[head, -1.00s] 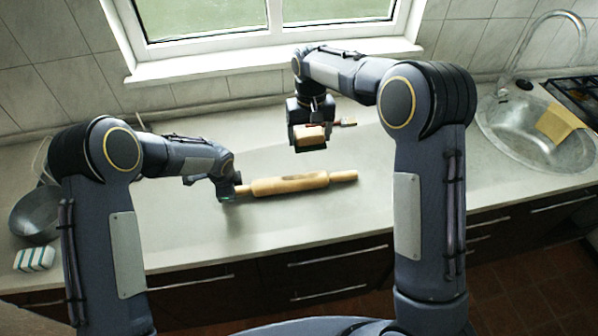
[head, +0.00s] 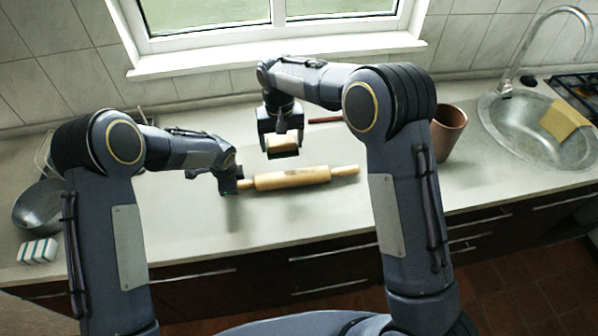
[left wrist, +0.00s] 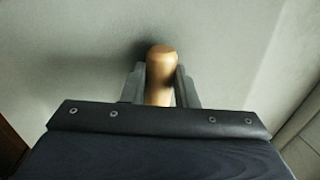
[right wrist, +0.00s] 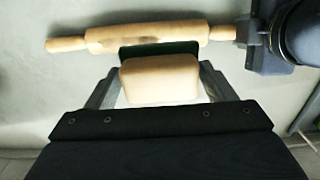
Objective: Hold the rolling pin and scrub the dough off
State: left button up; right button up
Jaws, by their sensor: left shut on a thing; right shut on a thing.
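The wooden rolling pin (head: 292,178) lies roughly level above or on the counter, with my left gripper (head: 232,184) shut on its left handle. That handle's end (left wrist: 161,65) shows between the fingers in the left wrist view. My right gripper (head: 282,146) is shut on a tan block (right wrist: 160,80) with a dark green layer (right wrist: 158,52) on its far side. The block hangs just behind the pin in the head view, apparently apart from it. In the right wrist view the pin (right wrist: 110,39) lies beyond the block, which hides part of it. A faint darker patch shows on the pin; whether it is dough is unclear.
A copper-brown pot (head: 448,134) stands right of my right arm. A sink (head: 525,125) with a yellow cloth (head: 564,121) is at the far right. A grey pan (head: 38,208) and a striped sponge (head: 38,251) sit at the left. The counter in front of the pin is clear.

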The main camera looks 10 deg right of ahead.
send_over(284, 175)
jog(key=shift+f, duration=3.65)
jog(key=shift+f, duration=1.5)
jog(key=shift+d+r, duration=0.15)
jog(key=shift+d, duration=2.15)
jog(key=shift+s+d+f, duration=0.1)
jog(key=shift+d, duration=1.3)
jog(key=shift+d+f, duration=0.1)
jog(key=shift+d, duration=1.25)
jog(key=shift+a+r, duration=0.1)
jog(key=shift+a, duration=2.85)
jog(key=shift+a+f, duration=0.2)
jog(key=shift+a, duration=1.95)
